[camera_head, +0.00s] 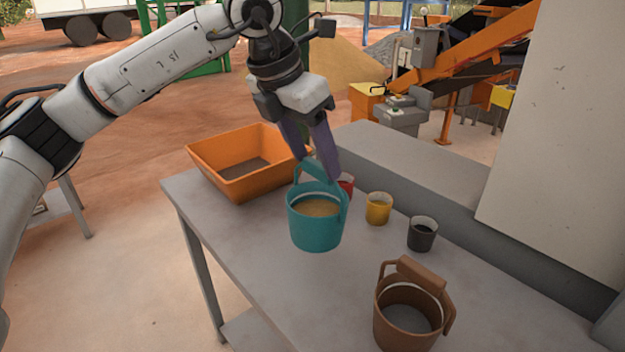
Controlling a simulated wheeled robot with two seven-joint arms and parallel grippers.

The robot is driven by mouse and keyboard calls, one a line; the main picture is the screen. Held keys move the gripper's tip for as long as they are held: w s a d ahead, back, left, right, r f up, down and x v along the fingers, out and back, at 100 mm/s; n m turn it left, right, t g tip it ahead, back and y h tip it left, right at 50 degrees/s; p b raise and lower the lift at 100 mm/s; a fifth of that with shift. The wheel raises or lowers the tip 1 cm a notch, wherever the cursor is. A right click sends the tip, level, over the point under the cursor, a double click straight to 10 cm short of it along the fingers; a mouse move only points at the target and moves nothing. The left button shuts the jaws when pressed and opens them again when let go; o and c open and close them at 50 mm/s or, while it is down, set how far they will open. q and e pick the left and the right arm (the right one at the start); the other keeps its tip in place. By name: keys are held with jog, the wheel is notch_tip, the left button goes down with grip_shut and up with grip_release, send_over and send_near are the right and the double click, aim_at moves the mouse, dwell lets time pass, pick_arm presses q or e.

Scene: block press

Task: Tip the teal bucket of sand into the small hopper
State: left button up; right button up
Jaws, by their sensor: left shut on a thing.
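The teal bucket (315,232) holds tan sand (316,207) and is upright over the grey table. My left gripper (318,168) points down from above, its dark purple fingers shut on the bucket's raised handle. I cannot clearly tell whether the bucket's base is touching the table or slightly above it. An orange, open-topped, slope-sided container (245,180), which looks like the small hopper, sits behind and left of the bucket at the table's far-left end. Some dark grey-brown material shows inside it. My right gripper is not in view.
A brown bucket (393,330) with grey contents stands at front right on the grey table (275,280). A grey ledge (420,165) and pale panel (555,130) bound the right.

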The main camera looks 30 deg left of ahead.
pick_arm(q)
notch_tip(320, 180, up, 4)
jog(key=shift+r+p, duration=0.15)
jog(key=shift+p, duration=0.7)
jog(key=shift+r+p, duration=1.2)
jog(key=shift+r, duration=0.35)
jog(key=shift+f, duration=0.1)
